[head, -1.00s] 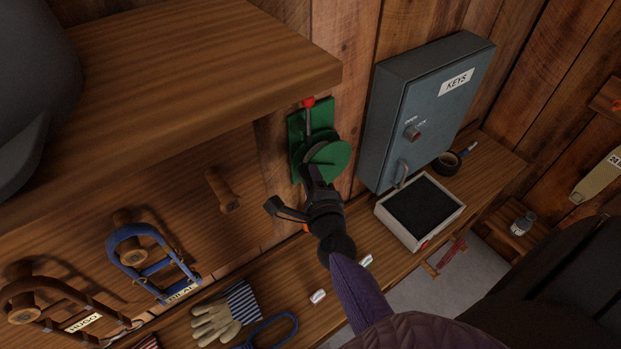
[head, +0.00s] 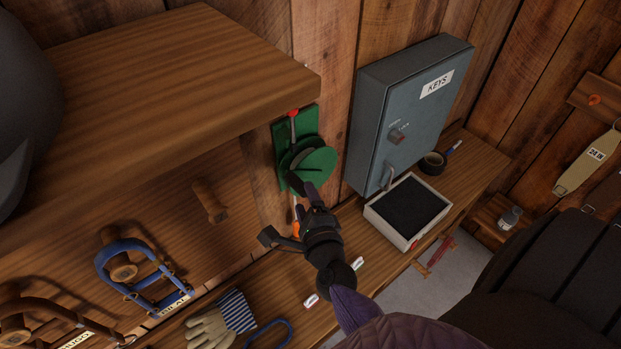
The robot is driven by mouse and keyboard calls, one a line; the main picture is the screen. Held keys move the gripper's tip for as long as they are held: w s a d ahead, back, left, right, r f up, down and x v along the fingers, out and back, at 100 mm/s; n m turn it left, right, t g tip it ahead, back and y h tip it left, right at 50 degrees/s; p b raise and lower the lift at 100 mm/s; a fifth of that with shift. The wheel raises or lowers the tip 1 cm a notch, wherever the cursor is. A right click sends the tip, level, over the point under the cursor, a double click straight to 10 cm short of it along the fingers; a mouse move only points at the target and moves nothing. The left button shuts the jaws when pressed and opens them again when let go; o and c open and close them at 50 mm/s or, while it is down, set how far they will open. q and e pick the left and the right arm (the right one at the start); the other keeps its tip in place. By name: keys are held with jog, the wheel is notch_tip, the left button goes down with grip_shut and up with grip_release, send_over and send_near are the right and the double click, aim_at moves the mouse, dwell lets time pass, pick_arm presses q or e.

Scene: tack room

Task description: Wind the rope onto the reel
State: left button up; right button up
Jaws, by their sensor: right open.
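The green reel (head: 314,165) is fixed on a green backplate (head: 282,146) on the plank wall. A red knob (head: 293,113) on a pale rod tops the plate. My right gripper (head: 281,210) is open just below the reel. Its upper finger is close to the reel's lower edge; I cannot tell whether it touches. A thin pale piece with an orange part (head: 296,229) shows between the fingers, partly hidden by the gripper. I cannot make out the rope clearly. My left gripper is not in view.
A grey key cabinet (head: 373,110) hangs right of the reel. Below it, a pale box with a dark inside (head: 373,213) stands on the bench, near black tape (head: 431,164). A thick wooden shelf (head: 150,75) juts out upper left. Gloves (head: 208,327) lie on the bench.

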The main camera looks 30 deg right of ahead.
aim_at(289, 175)
jog(key=v, duration=0.5)
jog(key=shift+s, duration=0.2)
jog(key=w+d+n+y+b, duration=0.1)
jog(key=w+n+y, duration=0.1)
jog(key=n, duration=0.7)
jog(key=w+n+t+y+b, duration=0.1)
jog(key=w+n, duration=0.3)
jog(key=n, duration=0.5)
jog(key=w+d+n+t+y+b, duration=0.1)
jog(key=w+n, duration=0.3)
jog(key=n, duration=0.5)
jog(key=shift+w+d+f+n+y, duration=0.1)
jog(key=shift+d+f+n+y, duration=0.3)
jog(key=shift+y, duration=0.4)
